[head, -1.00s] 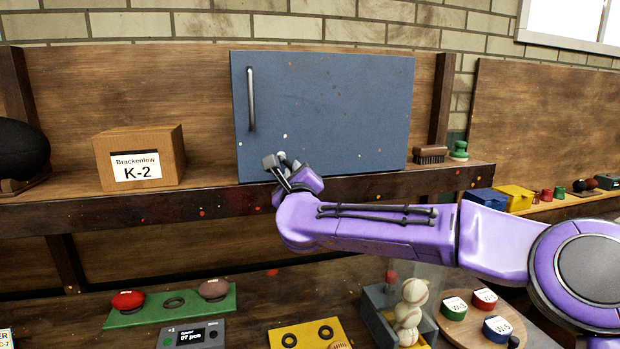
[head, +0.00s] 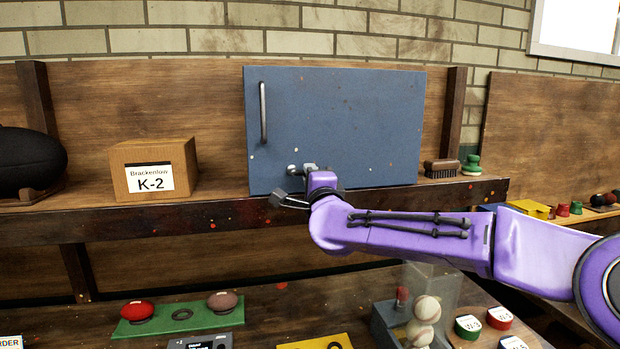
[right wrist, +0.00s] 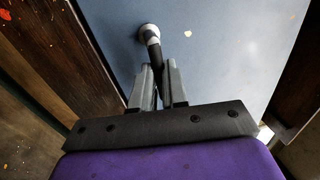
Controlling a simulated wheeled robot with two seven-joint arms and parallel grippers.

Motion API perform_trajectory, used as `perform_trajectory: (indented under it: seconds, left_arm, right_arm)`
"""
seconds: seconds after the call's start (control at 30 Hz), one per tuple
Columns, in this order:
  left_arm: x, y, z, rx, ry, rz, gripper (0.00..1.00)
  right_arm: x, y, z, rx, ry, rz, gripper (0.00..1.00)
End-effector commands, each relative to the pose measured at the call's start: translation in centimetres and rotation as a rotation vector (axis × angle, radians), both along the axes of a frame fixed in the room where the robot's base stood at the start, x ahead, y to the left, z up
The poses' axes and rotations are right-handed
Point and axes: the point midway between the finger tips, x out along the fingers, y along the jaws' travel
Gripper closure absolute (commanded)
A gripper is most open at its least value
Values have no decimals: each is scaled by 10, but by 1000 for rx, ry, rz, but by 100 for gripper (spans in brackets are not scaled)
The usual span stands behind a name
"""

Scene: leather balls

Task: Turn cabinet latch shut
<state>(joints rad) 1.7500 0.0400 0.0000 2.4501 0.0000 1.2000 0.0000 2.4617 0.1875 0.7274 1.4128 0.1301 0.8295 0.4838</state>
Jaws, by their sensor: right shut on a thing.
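The blue-grey cabinet door (head: 345,125) is flat against the cabinet front on the shelf, with a black bar handle (head: 263,112) at its upper left. The latch (right wrist: 149,33) shows in the right wrist view as a pale round hub on the door with a dark lever. My right gripper (right wrist: 160,76) is shut on that lever, a finger on either side. In the head view the right gripper (head: 284,199) is at the door's lower left edge, and its wrist partly hides the latch. My left gripper is not in view.
A cardboard box (head: 154,168) marked K-2 stands left of the cabinet. A brush (head: 441,168) and a green knob-shaped item (head: 472,165) sit to its right. Below are a green tray with red and brown balls (head: 180,319) and a stack of baseballs (head: 425,311).

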Motion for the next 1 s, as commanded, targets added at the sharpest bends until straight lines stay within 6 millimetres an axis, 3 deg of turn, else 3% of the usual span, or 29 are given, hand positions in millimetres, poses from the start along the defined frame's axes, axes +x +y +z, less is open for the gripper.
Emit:
perform_trajectory:
  seconds: [0.63, 0.67, 0.7, 0.73, 1.0]
  left_arm:
    - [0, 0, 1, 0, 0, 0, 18]
    - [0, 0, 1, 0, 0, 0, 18]
    - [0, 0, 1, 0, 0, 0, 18]
    - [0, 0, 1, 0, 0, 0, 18]
    - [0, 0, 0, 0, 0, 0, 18]
  right_arm:
    - [0, 0, 3, -55, -9, 1, 100]
    - [0, 0, 3, -55, -9, 1, 80]
    - [0, 0, 3, -53, -8, 0, 67]
    - [0, 0, 2, -53, -8, 0, 61]
    - [-1, 0, 1, -51, -7, 0, 61]
